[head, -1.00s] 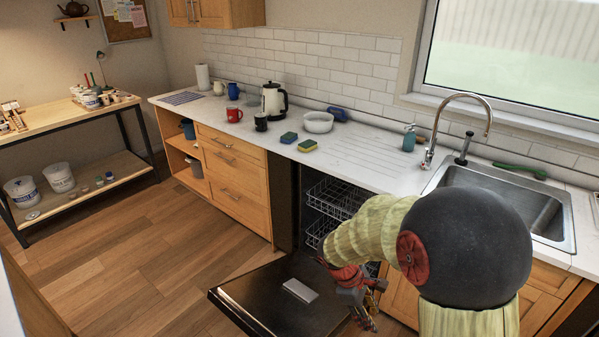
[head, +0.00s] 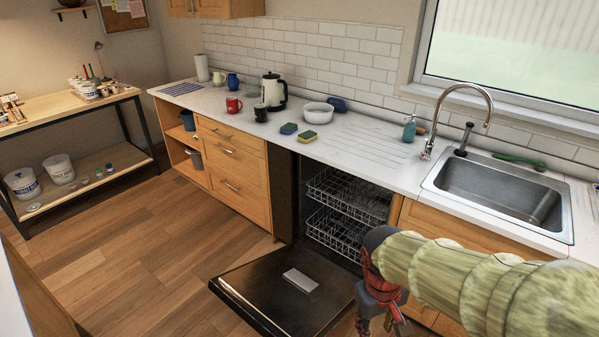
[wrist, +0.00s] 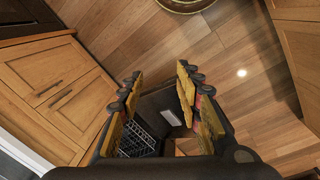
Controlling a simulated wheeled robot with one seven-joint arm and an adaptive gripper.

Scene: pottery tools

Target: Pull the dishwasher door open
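The dishwasher door (head: 262,295) is dark and hangs folded down, lying nearly flat in front of the open dishwasher. A pale rectangular piece (head: 300,281) is on its inner face. Wire racks (head: 340,235) are inside the dishwasher; a rack (wrist: 137,140) and the dark door (wrist: 160,103) also show between the fingers in the wrist view. My gripper (head: 382,312) is beside the door's right edge in the head view, with its lower part cut off by the frame. In the wrist view my gripper (wrist: 160,72) has its fingers spread and nothing between them.
The counter (head: 365,150) runs above the dishwasher, with a sink (head: 490,190) at right and mugs, a kettle (head: 273,91) and sponges on it. Wooden drawers (head: 235,175) stand left of the dishwasher. A workbench (head: 60,110) stands far left. The wooden floor (head: 130,240) is clear.

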